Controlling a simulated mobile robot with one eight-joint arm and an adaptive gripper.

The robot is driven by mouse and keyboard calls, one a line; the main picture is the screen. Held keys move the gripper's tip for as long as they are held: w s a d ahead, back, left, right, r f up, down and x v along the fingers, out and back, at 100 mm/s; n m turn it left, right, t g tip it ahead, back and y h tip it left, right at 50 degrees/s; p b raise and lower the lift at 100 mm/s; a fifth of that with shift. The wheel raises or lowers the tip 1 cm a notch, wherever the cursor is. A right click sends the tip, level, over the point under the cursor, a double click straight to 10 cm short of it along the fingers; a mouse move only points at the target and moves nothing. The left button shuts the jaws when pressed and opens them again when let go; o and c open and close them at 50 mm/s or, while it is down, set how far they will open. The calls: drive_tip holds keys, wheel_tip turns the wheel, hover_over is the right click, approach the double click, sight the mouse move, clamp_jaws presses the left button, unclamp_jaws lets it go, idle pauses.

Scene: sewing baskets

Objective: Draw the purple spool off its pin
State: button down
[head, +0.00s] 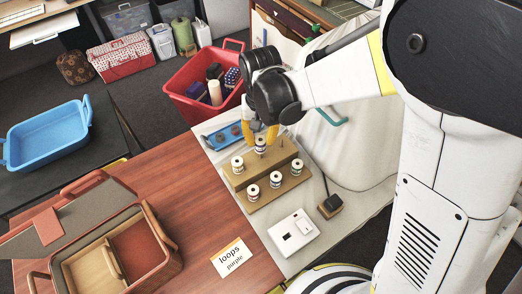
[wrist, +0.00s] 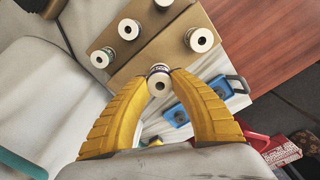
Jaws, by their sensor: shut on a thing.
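My gripper (head: 259,136) has yellow fingers, and they are shut on a spool (head: 260,147) at the back step of the wooden rack (head: 262,176). In the wrist view the held spool (wrist: 159,84) sits between the fingertips (wrist: 160,76), white end toward the camera, with a thin dark purplish band of thread. I cannot tell whether it is still around its pin. Several other white-ended spools stand on the rack, one at the back left (head: 238,164) and one at the back right (head: 297,166). Their thread colours are hard to make out.
A blue tray (head: 222,135) with round items lies behind the rack. A white box (head: 293,232) and a dark block (head: 330,206) lie in front. A card reading "loops purple" (head: 233,258) and an open sewing basket (head: 165,262) are on the red-brown table. A red bin (head: 188,105) stands behind.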

drive_tip(key=shift+r, duration=0.1)
drive_tip(key=shift+r+p, duration=1.45)
drive_tip(key=shift+r, duration=0.55)
